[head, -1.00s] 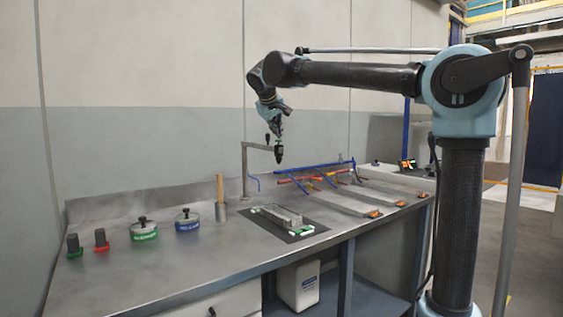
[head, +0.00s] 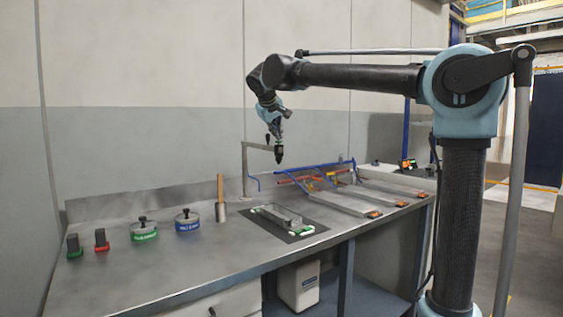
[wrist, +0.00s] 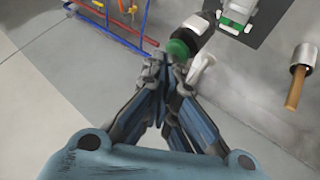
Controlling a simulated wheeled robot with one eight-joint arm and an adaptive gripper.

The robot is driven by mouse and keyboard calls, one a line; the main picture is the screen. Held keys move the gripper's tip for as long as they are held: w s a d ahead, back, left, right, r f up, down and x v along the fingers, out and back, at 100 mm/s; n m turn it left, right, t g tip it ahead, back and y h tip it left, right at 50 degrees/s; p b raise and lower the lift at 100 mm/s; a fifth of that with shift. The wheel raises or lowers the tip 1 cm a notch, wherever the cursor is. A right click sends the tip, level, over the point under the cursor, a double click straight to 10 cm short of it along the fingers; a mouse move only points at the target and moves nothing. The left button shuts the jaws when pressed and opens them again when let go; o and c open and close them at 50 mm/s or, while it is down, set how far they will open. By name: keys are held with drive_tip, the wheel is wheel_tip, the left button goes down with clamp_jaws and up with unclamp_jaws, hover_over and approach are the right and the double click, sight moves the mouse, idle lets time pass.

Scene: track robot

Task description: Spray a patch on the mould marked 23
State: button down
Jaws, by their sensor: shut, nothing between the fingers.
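A grey mould (head: 283,214) with green-and-white ends lies on a dark mat (head: 308,232) on the bench; its end also shows at the top of the wrist view (wrist: 238,14). I cannot read a number on it. Several long grey plates with orange ends, one of them here (head: 339,204), lie to its right. A black nozzle-like tool (head: 279,156) hangs at the end of a bracket arm above the bench; in the wrist view it has a green end (wrist: 178,50). My gripper (wrist: 165,62) is shut and empty, its tips close beside that green end. I cannot tell whether they touch.
Green-labelled (head: 144,231) and blue-labelled (head: 187,221) pots stand left of the mould, with a metal cup holding a wooden handle (head: 220,190). Two dark knobs stand farther left. A blue and red rack (head: 310,172) stands behind. The front left bench is clear.

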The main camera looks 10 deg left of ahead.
idle(0.4)
drive_tip(key=shift+r, duration=0.5)
drive_tip(key=shift+r, duration=3)
